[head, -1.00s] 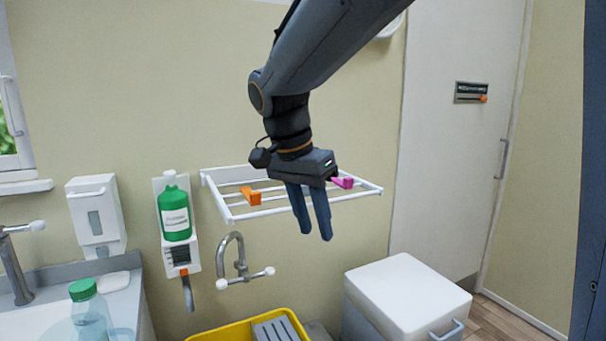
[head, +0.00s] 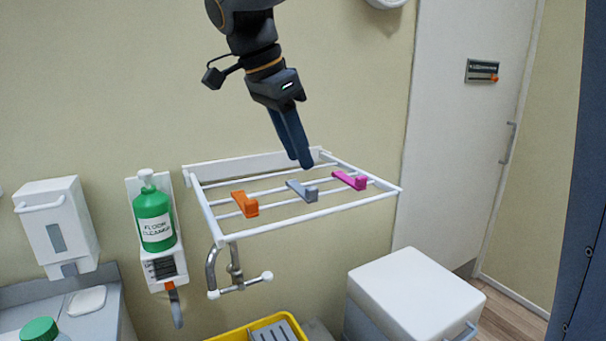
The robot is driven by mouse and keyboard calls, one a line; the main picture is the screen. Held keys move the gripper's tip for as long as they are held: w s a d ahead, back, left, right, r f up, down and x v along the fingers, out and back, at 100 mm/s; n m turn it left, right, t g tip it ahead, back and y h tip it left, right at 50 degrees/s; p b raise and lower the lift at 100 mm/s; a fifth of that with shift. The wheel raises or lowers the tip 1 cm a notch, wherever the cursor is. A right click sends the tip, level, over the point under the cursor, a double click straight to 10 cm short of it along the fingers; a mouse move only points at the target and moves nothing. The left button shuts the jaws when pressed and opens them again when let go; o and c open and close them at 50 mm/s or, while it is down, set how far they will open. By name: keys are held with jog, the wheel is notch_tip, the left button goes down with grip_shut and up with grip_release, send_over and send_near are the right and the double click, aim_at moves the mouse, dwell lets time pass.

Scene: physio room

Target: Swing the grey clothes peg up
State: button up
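The grey clothes peg (head: 303,191) sits on the bars of the white wall rack (head: 268,228), between an orange peg (head: 244,204) on its left and a magenta peg (head: 350,180) on its right. All three pegs lie roughly flat along the rack. My gripper (head: 303,163) points down above the rack, its fingertips just above the grey peg in the picture and seemingly apart from it. The fingers overlap from this side, so their gap is hidden. Nothing shows held between them.
A green floor cleaner bottle (head: 154,219) hangs in a wall holder left of the rack. A wall tap (head: 236,277) is under the rack. Below are a yellow crate (head: 240,334) and a white-lidded bin (head: 418,287). The wall above the rack is clear.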

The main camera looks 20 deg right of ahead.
aim_at(312, 188)
jog(key=shift+p+x, duration=0.9)
jog(key=shift+x, duration=2.95)
grip_shut()
